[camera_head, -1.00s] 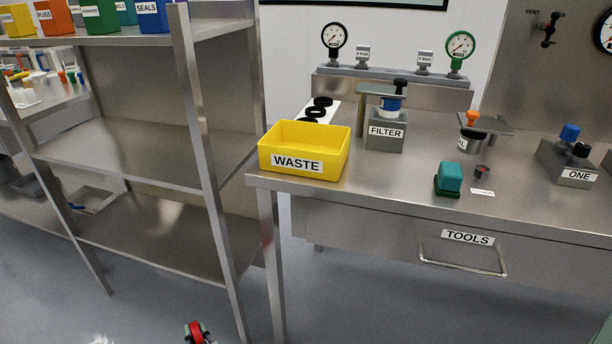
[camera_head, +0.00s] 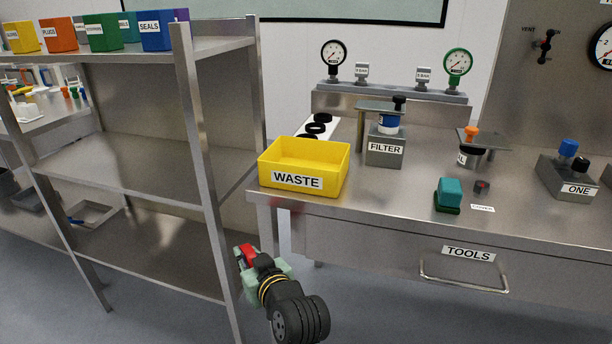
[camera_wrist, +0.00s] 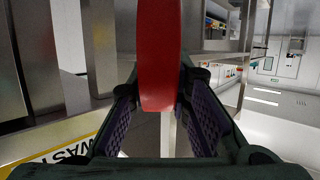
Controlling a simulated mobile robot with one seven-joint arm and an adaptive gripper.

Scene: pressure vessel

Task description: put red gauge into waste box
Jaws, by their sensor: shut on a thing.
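The red gauge (camera_wrist: 159,60) is held between the two fingers of my gripper (camera_wrist: 160,115) in the wrist view. In the head view the red gauge (camera_head: 248,256) shows at the tip of my gripper (camera_head: 247,262), beside the shelf post and below the bench top. The yellow waste box (camera_head: 318,155) stands on the left front corner of the bench, with its open top facing up and no contents visible. My gripper is below the box and to its left. Part of the box (camera_wrist: 60,152) also shows at the lower left of the wrist view.
The shelf unit's front post (camera_head: 212,170) stands close to my gripper. The steel bench (camera_head: 370,207) has a filter block (camera_head: 385,150) right of the box and black rings (camera_head: 318,127) behind it. A teal block (camera_head: 449,192) sits near the bench's front edge.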

